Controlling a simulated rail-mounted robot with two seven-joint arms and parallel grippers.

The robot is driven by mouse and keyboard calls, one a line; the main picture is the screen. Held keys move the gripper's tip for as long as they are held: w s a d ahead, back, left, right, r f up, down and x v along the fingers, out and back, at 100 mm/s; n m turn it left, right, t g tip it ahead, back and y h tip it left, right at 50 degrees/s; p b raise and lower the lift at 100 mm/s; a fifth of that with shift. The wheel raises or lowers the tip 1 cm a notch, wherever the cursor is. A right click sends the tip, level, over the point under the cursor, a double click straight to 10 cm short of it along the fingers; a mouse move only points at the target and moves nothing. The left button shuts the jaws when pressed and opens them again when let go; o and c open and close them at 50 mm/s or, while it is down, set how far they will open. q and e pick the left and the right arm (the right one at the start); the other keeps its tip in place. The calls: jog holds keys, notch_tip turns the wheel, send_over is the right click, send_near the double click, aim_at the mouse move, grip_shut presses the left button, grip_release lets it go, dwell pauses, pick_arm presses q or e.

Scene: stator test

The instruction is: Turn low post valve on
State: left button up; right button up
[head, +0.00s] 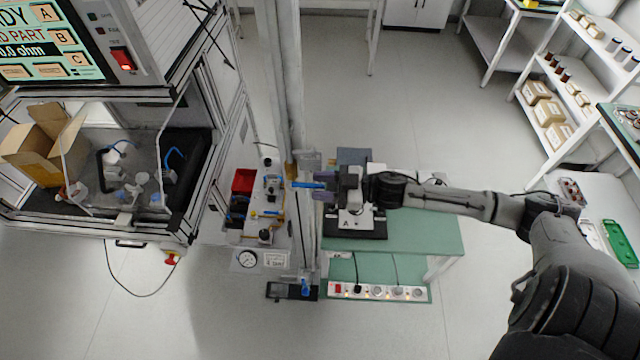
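A vertical metal post (285,110) stands left of centre. A blue valve lever (306,185) sticks out sideways from the post at mid-height. Another blue handle (304,287) shows lower in the picture, by the post's foot; I cannot tell for sure which one is the low post valve. My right gripper (323,188) comes in from the right and points left at the blue lever. Its fingers look apart, around or just above the lever's end; contact cannot be made out. My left gripper is not in view.
A green table (430,235) with a power strip (380,292) lies under my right arm. A panel with a gauge (247,259) and red bin (243,181) is left of the post. A test cabinet (130,215) stands farther left.

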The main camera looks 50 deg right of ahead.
jog(key=shift+w+a, duration=0.15)
grip_shut()
dwell(0.4)
